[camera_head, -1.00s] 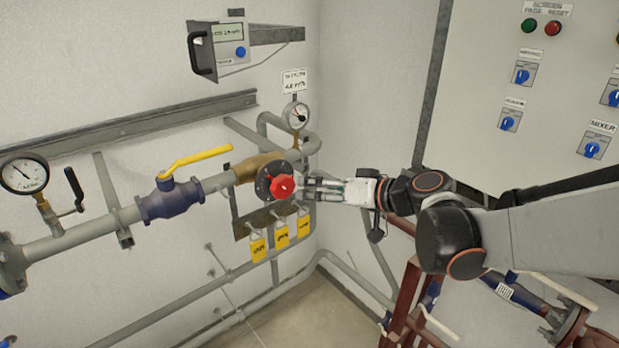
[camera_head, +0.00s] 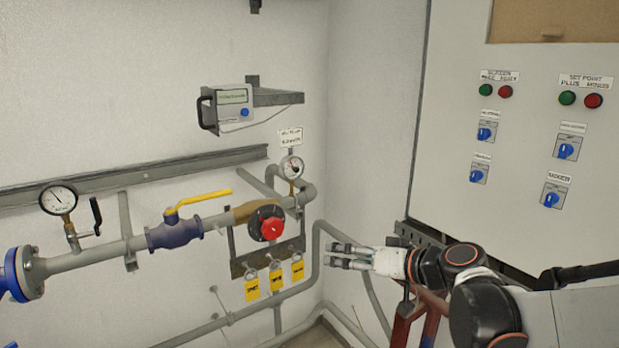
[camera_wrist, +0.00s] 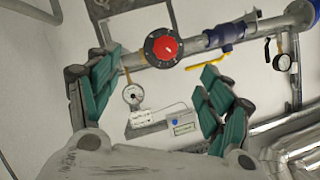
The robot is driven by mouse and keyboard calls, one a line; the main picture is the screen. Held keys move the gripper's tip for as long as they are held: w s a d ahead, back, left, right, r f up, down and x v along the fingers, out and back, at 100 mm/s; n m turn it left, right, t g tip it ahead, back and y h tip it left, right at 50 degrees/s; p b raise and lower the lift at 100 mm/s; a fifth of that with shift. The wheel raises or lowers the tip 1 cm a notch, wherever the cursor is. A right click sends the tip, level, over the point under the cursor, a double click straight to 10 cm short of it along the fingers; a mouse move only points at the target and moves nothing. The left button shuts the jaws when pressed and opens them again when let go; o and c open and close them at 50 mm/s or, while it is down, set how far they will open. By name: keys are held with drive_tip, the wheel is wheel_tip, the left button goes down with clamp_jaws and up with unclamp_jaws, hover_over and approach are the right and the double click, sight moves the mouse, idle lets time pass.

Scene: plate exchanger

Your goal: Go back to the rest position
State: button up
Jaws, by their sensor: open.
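My gripper (camera_head: 350,257) is open and empty, in free space to the right of the red knob (camera_head: 271,229) and lower than it. In the wrist view, my gripper (camera_wrist: 158,98) shows its two green-padded fingers spread apart. The red knob also shows in the wrist view (camera_wrist: 165,46), beyond the fingers and not touched by them. It sits on a dark round dial on the pipe. My arm reaches in from the lower right in the head view.
A pipe run carries a yellow-handled valve (camera_head: 174,236) and gauges (camera_head: 58,200), (camera_head: 291,167). Yellow tags (camera_head: 275,280) hang below the knob. A wall device (camera_head: 232,106) is above. A control panel (camera_head: 530,150) stands at right, near my arm.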

drive_tip(key=s+d+f+m+g+h+b, duration=0.1)
drive_tip(key=s+d+f+h+b, duration=0.4)
drive_tip(key=s+f+b, duration=0.3)
drive_tip(key=s+d+f+m+g+h+b, duration=0.1)
drive_tip(key=s+d+f+h+b, duration=0.3)
drive_tip(key=s+f, duration=1)
drive_tip(key=s+d+m+b, duration=0.1)
drive_tip(key=d+b, duration=0.2)
drive_tip(key=b, duration=0.2)
drive_tip(key=shift+s+f+g+h, duration=0.15)
drive_tip(key=shift+s+g+h, duration=0.15)
drive_tip(key=shift+h, duration=0.1)
drive_tip(key=shift+a, duration=0.1)
idle(1.7)
